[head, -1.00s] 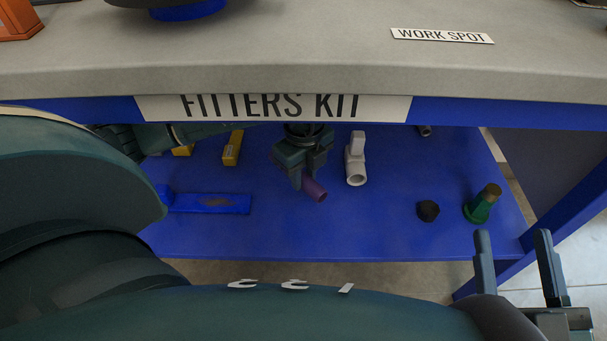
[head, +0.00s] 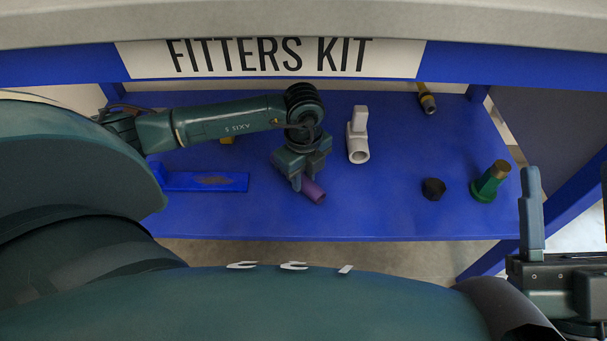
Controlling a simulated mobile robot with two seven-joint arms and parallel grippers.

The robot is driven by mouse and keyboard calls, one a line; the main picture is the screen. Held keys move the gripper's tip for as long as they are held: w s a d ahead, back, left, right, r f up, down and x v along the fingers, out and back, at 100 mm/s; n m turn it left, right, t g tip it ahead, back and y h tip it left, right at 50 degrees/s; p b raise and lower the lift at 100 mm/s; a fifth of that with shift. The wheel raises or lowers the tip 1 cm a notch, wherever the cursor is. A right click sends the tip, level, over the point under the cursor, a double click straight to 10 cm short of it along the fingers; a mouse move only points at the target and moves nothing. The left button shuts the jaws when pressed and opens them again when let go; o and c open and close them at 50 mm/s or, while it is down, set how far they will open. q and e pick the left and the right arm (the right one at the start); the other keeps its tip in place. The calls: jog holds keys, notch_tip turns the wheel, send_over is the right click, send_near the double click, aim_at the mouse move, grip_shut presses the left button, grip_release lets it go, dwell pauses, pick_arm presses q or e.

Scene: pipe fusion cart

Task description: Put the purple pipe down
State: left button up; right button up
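The purple pipe (head: 313,191) is at the middle of the blue lower shelf (head: 390,215), under my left gripper (head: 306,182) in the head view. The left gripper points down, with its fingers around the pipe; it looks shut on it. The near end of the pipe sticks out toward the shelf's front edge, and the rest is hidden by the gripper. The pipe is at or very near the shelf surface; I cannot tell if it touches. My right gripper (head: 568,205) is open and empty at the right edge, outside the cart.
A black cap (head: 433,189), a green fitting (head: 488,184) and a yellow-tipped tool (head: 427,100) are farther right. The grey worktop (head: 300,22) overhangs the shelf.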

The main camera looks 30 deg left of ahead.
pick_arm(q)
jog(key=o, duration=0.5)
jog(key=shift+c, duration=0.2)
jog(key=shift+r, duration=0.1)
